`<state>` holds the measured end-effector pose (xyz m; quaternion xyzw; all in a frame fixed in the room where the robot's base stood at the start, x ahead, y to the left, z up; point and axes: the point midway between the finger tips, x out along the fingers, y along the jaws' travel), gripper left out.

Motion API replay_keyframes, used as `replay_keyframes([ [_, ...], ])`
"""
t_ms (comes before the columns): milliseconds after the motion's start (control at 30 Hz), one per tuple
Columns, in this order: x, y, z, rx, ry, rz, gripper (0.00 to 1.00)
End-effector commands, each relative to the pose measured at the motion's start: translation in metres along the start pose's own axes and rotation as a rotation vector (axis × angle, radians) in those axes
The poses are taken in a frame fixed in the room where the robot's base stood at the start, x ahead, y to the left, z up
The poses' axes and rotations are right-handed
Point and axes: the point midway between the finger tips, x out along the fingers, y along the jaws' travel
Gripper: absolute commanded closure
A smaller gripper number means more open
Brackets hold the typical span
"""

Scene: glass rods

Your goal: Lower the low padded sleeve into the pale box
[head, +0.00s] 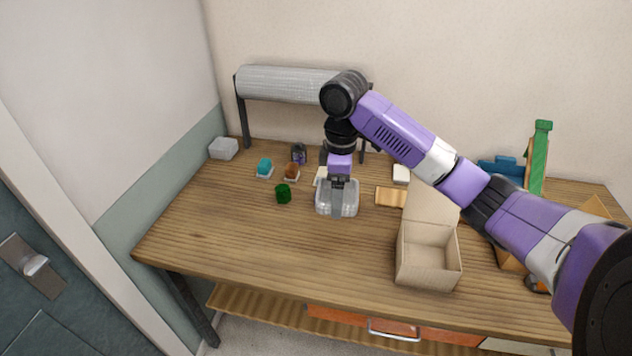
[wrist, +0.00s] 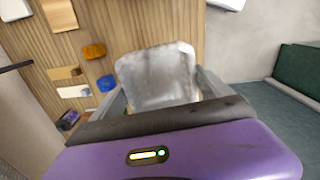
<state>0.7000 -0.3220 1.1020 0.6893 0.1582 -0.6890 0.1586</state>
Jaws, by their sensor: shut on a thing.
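The low padded sleeve (head: 324,199) is a squat, silvery-grey, rounded block at mid table. My gripper (head: 337,184) points down over it and is shut on it. In the wrist view the sleeve (wrist: 158,72) sits between my two fingers (wrist: 160,95). I cannot tell whether its underside touches the table. The pale box (head: 428,276) stands to the right and nearer the front edge. Its flap is up at the back, and the inside that shows is empty. The sleeve is outside the box, with bare wood between them.
A green block (head: 283,194), a teal block (head: 264,166) and a brown block (head: 291,171) lie left of the sleeve. A grey roll on a stand (head: 285,83) is behind. A wooden piece (head: 389,196) lies behind the box. The front left table is clear.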

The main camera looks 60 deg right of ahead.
Motion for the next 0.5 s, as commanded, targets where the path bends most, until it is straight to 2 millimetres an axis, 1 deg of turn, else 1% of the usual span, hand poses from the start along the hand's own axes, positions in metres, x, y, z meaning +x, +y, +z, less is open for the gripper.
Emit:
replay_keyframes([
  [33, 0.0, -0.001, 0.01, 0.003, 0.0, -0.001, 0.5],
  [100, 0.002, -0.001, 0.023, 0.004, 0.0, 0.0, 0.5],
  [500, 0.014, -0.005, 0.094, 0.005, 0.001, -0.001, 0.5],
])
